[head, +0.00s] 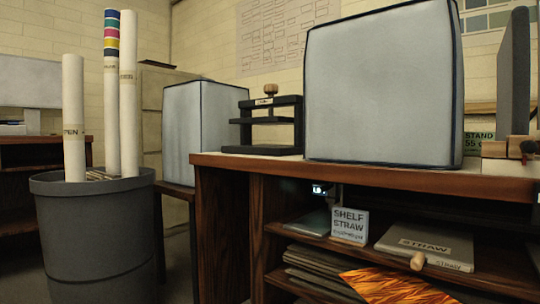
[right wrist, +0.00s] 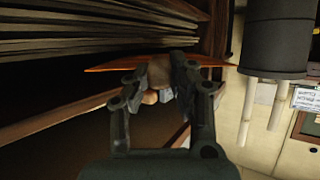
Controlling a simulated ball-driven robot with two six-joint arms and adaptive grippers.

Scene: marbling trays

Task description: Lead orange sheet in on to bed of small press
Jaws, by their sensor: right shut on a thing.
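The small press (head: 298,125) is a black frame with a wooden knob on top, standing on the wooden bench. Its flat bed (head: 262,150) is at the bottom, with an open gap under the upper plate. The orange sheet (head: 385,287), streaked and glossy, shows at the bottom of the head view, in front of the lower shelves. In the right wrist view it is a thin orange strip (right wrist: 105,67), nearly edge-on. My right gripper (right wrist: 160,78) is shut on it; a tan rounded piece shows between the fingers. My left gripper is in neither view.
A big grey covered box (head: 385,85) stands on the bench (head: 225,160) right of the press. A grey bin (head: 100,235) with tall rolls stands left. The bench front beside the press is clear.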

